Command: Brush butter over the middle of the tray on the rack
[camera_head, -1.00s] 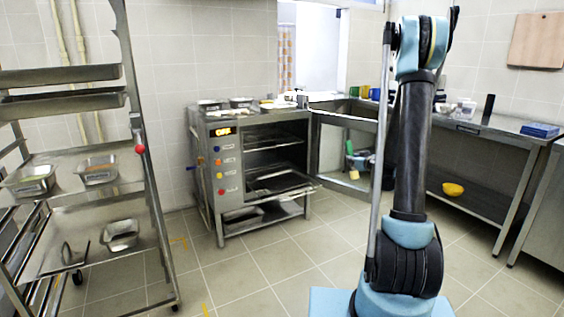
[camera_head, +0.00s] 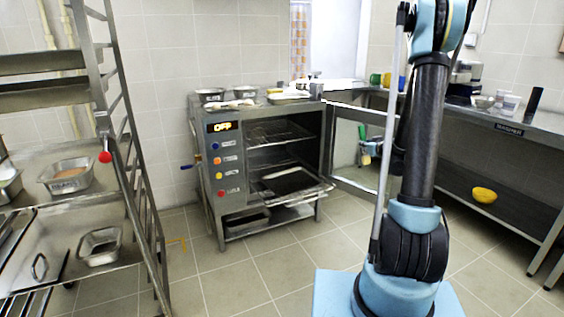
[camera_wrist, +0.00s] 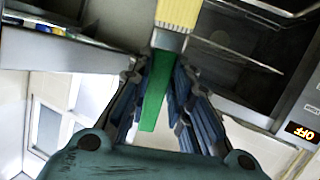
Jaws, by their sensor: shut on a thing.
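My gripper (camera_wrist: 162,85) is shut on the green handle of a brush (camera_wrist: 154,92) in the wrist view. The brush's pale yellow bristles (camera_wrist: 180,12) point to the top of that view. A dark tray (camera_head: 288,181) lies on the pulled-out lower rack (camera_head: 318,190) of the open oven. A wheeled shelf rack (camera_head: 115,150) stands at the left with trays on it. A metal pan with orange-brown contents (camera_head: 70,171) is on its middle shelf; I cannot tell whether it is butter.
The oven (camera_head: 222,170) reads OFF, and its door (camera_head: 350,150) stands open to the right. Pans sit on its top. A steel counter (camera_head: 500,128) runs along the right, with a yellow bowl (camera_head: 484,195) on its lower shelf. The tiled floor (camera_head: 265,270) before the oven is clear.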

